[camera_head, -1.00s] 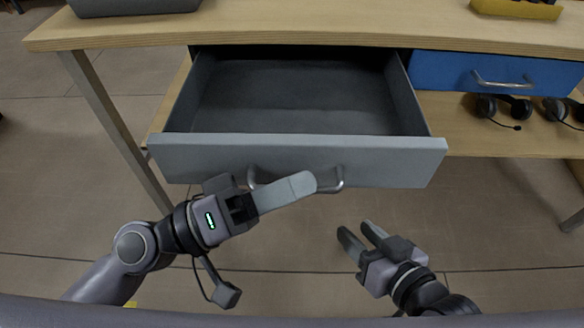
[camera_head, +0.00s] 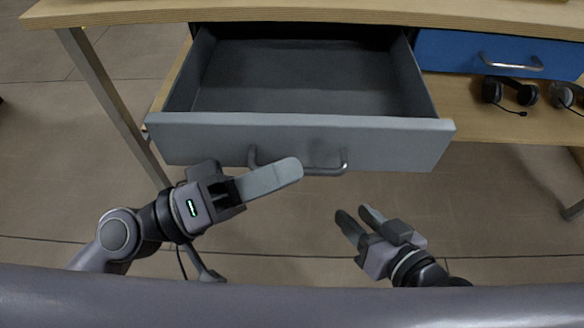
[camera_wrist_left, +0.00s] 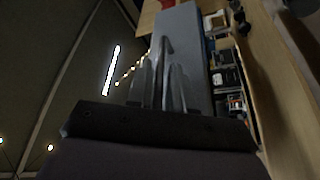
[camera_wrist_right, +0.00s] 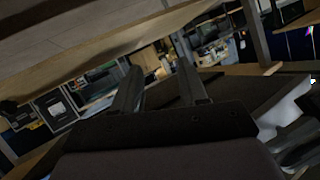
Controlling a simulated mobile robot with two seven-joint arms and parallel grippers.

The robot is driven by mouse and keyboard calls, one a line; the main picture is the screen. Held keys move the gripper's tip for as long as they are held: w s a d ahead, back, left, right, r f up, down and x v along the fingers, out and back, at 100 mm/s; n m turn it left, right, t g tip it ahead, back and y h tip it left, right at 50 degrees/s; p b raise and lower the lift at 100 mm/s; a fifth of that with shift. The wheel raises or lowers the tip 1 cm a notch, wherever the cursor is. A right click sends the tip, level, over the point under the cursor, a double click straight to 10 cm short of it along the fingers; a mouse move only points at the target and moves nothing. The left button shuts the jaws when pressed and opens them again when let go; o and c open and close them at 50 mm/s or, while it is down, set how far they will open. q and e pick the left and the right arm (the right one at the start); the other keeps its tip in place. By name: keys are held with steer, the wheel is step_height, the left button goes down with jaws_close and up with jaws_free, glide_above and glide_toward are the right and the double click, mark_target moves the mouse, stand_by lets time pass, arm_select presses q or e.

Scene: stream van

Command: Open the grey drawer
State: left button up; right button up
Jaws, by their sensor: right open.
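The grey drawer (camera_head: 400,143) is pulled well out from under the tabletop, and its empty dark interior (camera_head: 300,78) shows. Its bar handle (camera_head: 335,167) is on the front panel. My left gripper (camera_head: 285,173) is in front of the handle and covers part of it in the head view. In the left wrist view its fingers (camera_wrist_left: 163,85) stand apart, with the handle (camera_wrist_left: 164,44) ahead between them; contact cannot be told. My right gripper (camera_head: 358,220) is open and empty, below and right of the handle; its fingers also show in the right wrist view (camera_wrist_right: 158,88).
A closed blue drawer (camera_head: 450,55) is to the right under the wooden tabletop (camera_head: 300,12). Headsets (camera_head: 510,92) lie on the shelf (camera_head: 480,120) below it. A table leg (camera_head: 115,105) stands at the left. The floor in front of the drawer is clear.

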arm_select(q)
steer(key=shift+b+v, duration=1)
steer(key=shift+v, duration=1.6)
arm_select(e)
steer(key=shift+w+a+t+y, duration=0.15)
steer(key=shift+a+t+y, duration=0.15)
steer(key=shift+a+y, duration=0.1)
steer(key=shift+f, duration=0.1)
